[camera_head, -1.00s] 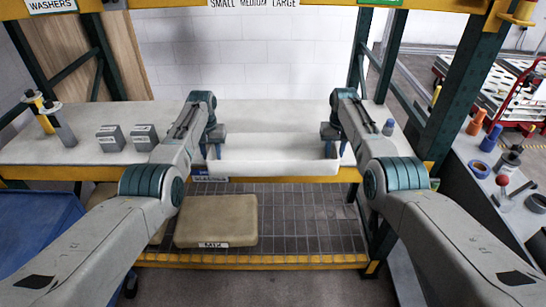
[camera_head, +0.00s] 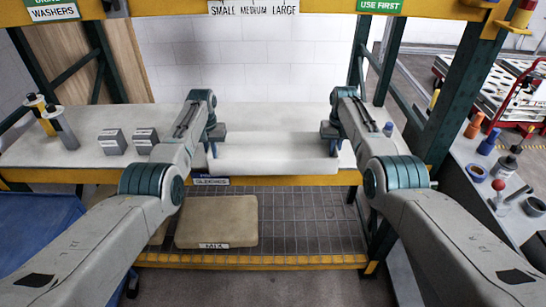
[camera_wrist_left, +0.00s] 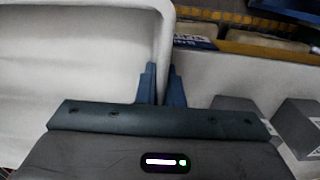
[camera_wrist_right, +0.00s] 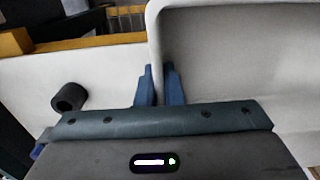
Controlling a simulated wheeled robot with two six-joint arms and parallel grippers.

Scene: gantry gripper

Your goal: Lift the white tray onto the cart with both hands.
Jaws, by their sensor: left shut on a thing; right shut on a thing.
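The white tray (camera_head: 275,160) spans between my two grippers over the front of the white shelf, long side toward me. My left gripper (camera_head: 213,148) is shut on its left end wall; the left wrist view shows the wall between the fingers (camera_wrist_left: 161,80). My right gripper (camera_head: 333,147) is shut on its right end wall, also seen between the fingers (camera_wrist_right: 159,80) in the right wrist view. The tray looks level. I cannot tell the gap beneath it.
A tan block (camera_head: 217,222) lies on the lower mesh shelf. A blue object (camera_head: 40,235) is at lower left. A bench (camera_head: 460,160) with tools is at right. Green posts (camera_head: 465,85) flank the shelf.

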